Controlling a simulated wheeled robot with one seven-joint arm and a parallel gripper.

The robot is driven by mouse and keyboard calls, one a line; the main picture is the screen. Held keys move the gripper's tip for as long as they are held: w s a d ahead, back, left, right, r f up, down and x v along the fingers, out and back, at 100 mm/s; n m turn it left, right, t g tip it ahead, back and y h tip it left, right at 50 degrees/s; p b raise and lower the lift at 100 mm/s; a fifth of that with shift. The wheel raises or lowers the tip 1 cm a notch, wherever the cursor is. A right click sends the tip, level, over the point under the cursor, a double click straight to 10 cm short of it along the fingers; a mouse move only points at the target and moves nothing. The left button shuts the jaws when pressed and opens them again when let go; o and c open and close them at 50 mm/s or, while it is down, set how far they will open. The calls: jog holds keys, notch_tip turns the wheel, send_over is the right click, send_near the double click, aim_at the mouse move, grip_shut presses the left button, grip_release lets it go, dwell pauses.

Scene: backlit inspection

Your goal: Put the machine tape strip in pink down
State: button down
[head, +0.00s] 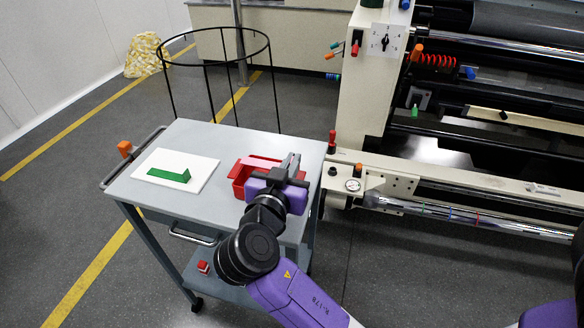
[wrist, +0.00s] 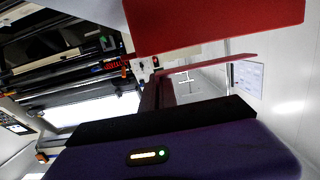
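The pink machine tape strip (head: 262,161) shows in the head view just left of the fingers, over the red tray (head: 238,184) at the cart's right side. My gripper (head: 291,165) is beside the tray, its dark fingers closed at the strip's right end. In the wrist view the pink strip (wrist: 225,64) runs to the right from the dark fingers, above my purple gripper body. The contact point is partly hidden, and I cannot tell if the strip touches the tray. A green strip (head: 168,175) lies on a white board (head: 190,161) at the cart's left.
The grey cart top (head: 196,210) is clear in front of the board. A black wire hoop stand (head: 209,52) rises behind the cart. A large machine (head: 362,92) stands close on the right.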

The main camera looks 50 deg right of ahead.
jog(key=shift+f, duration=0.75)
jog(key=shift+f+b, duration=0.35)
jog(key=shift+b, duration=0.1)
jog(key=shift+f+b, duration=0.25)
jog(key=shift+b, duration=0.05)
jog(key=c, duration=1.7)
grip_release()
jog(key=shift+r+p, duration=0.45)
jog(key=shift+p, duration=0.1)
jog(key=v, duration=1.2)
jog(key=shift+r, duration=0.15)
